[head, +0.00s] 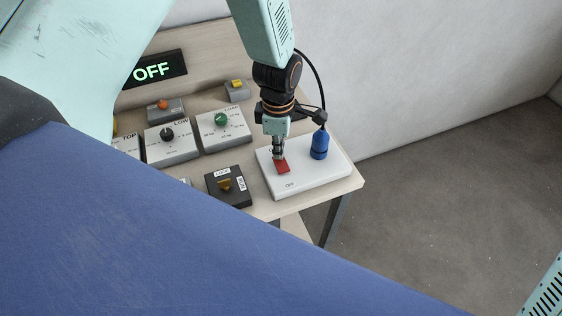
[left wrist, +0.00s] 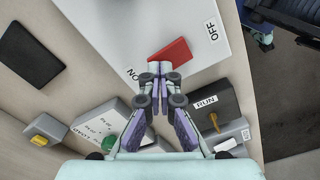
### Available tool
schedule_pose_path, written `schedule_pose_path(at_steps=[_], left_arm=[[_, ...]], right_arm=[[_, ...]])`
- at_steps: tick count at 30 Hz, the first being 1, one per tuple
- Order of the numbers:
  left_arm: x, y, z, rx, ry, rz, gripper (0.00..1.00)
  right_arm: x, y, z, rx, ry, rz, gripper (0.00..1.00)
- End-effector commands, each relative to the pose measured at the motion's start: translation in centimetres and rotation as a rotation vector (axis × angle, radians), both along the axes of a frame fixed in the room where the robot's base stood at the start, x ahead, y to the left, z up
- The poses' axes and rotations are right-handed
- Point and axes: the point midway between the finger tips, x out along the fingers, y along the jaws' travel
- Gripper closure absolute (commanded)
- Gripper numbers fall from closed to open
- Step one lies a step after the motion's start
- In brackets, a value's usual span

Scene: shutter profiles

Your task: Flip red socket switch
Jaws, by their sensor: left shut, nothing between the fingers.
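The red socket switch (head: 282,166) sits on a white socket plate (head: 320,177) at the right end of the table, with an "OFF" label at its front side. In the left wrist view the red switch (left wrist: 170,54) lies between the "ON" and "OFF" labels, just beyond my fingertips. My left gripper (head: 278,155) points down at the end of the switch away from "OFF". It is shut and empty, and its tips (left wrist: 159,78) are at the switch's "ON" end. I cannot tell whether they touch it. My right gripper is not in view.
A dark box (head: 229,187) with a brass knob and grey boxes with green (head: 223,130) and black knobs (head: 170,145) stand left. A display (head: 155,69) reads "OFF". Open floor lies right.

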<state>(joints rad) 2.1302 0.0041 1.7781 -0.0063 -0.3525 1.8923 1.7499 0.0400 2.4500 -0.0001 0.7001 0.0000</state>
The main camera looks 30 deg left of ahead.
Motion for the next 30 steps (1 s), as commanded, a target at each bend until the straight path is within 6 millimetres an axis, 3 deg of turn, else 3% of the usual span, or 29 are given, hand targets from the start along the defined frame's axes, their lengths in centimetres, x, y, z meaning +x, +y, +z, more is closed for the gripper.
schedule_pose_path(at_steps=[30], left_arm=[[0.0,0.0,-1.0,0.000,0.000,0.000,1.00]], right_arm=[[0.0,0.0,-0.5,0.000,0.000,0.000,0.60]])
